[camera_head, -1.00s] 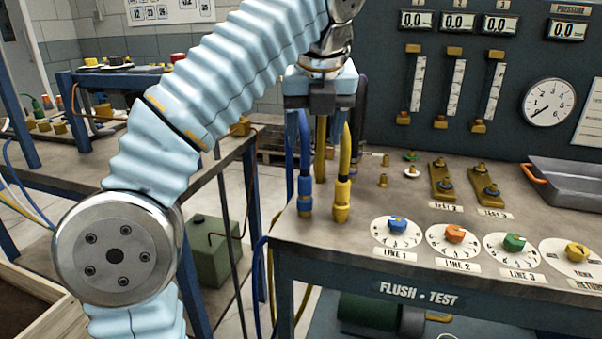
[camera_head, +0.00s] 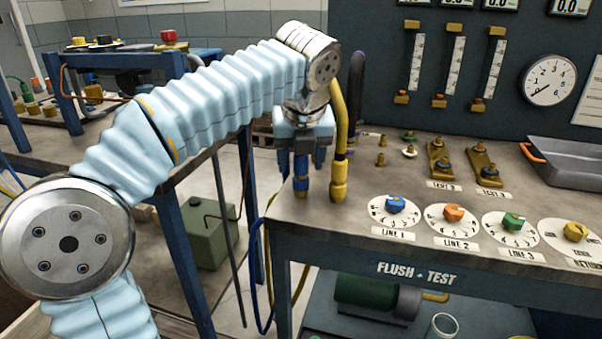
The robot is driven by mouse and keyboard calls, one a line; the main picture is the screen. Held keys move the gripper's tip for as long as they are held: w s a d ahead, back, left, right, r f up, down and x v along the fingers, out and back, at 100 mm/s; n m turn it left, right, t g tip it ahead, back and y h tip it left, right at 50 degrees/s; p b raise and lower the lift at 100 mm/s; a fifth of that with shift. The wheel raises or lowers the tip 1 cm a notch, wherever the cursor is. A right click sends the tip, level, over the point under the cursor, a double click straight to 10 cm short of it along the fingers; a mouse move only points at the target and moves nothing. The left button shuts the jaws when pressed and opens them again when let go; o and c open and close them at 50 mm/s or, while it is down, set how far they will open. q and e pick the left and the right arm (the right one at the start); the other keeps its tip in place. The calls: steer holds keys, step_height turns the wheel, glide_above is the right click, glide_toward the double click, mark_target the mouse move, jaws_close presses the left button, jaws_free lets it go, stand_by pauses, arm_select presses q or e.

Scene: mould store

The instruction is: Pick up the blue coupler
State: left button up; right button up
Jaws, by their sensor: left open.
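The blue coupler (camera_head: 301,184), with a brass-coloured collar at its lower end, stands upright on the left end of the bench top. My left gripper (camera_head: 302,163) is open and points down from above. Its two fingers show on either side of the upper part of the blue coupler. I cannot tell whether they touch it, and the gripper body hides the blue hose above. My right gripper is not in view.
Dials with coloured knobs line the bench front (camera_head: 420,272). A grey tray (camera_head: 570,165) sits at the right.

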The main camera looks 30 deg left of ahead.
arm_select(q)
steer(key=shift+f, duration=0.15)
jaws_close()
stand_by(0.4)
